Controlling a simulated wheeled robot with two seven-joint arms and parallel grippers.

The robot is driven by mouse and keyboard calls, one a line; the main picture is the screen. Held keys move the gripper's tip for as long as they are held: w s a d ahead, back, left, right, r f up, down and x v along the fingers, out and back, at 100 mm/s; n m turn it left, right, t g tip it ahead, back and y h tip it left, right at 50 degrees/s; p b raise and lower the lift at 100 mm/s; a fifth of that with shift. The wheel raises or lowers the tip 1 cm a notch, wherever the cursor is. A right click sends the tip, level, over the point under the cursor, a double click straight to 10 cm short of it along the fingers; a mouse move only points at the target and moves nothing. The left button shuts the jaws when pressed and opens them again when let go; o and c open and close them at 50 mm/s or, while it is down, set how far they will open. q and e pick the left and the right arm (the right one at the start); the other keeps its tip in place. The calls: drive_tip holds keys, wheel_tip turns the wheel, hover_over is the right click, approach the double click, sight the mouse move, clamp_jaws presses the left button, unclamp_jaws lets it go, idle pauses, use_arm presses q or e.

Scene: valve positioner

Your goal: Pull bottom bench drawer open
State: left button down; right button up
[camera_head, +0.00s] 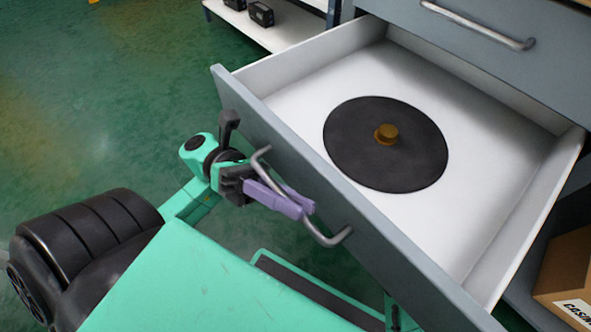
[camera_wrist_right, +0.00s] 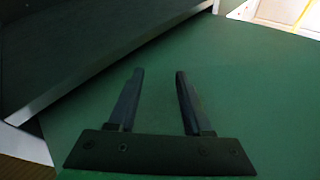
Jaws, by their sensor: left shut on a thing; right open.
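The bottom bench drawer (camera_head: 340,205) stands pulled out in the head view, with its white inside showing. A black disc (camera_head: 360,155) with a brass-coloured knob (camera_head: 386,134) lies on the drawer floor. The drawer's grey bar handle (camera_head: 334,239) is on its front panel. My left gripper (camera_head: 304,208) has its purple fingers at the handle and is shut on it. My right gripper (camera_wrist_right: 158,75) shows in the right wrist view, open and empty, over a green surface.
A closed drawer with its own handle (camera_head: 480,26) is above the open one. A cardboard box (camera_head: 568,275) sits at the lower right. A white shelf (camera_head: 275,28) with black items stands at the back. Green floor (camera_head: 90,110) at the left is clear.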

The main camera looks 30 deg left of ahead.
use_arm(q)
drive_tip(key=c, duration=1.2)
unclamp_jaws()
drive_tip(key=shift+o, duration=0.2)
use_arm(e)
drive_tip(key=shift+f, duration=0.1)
drive_tip(key=shift+f, duration=0.1)
use_arm(q)
drive_tip(key=shift+a, duration=0.1)
drive_tip(key=shift+w+a+f, duration=0.1)
drive_tip(key=shift+a, duration=0.1)
drive_tip(key=v, duration=1.4)
use_arm(e)
drive_tip(key=shift+g, duration=0.8)
drive_tip(key=shift+s+a+f, duration=0.1)
drive_tip(key=shift+s+f, duration=0.1)
drive_tip(key=shift+f, duration=0.6)
drive_tip(key=shift+s+a+f, duration=0.1)
drive_tip(key=shift+s+f, duration=0.15)
drive_tip(key=shift+f, duration=0.5)
drive_tip(key=shift+s+a+f, duration=0.1)
drive_tip(key=shift+s+f, duration=0.1)
drive_tip(key=shift+f, duration=0.6)
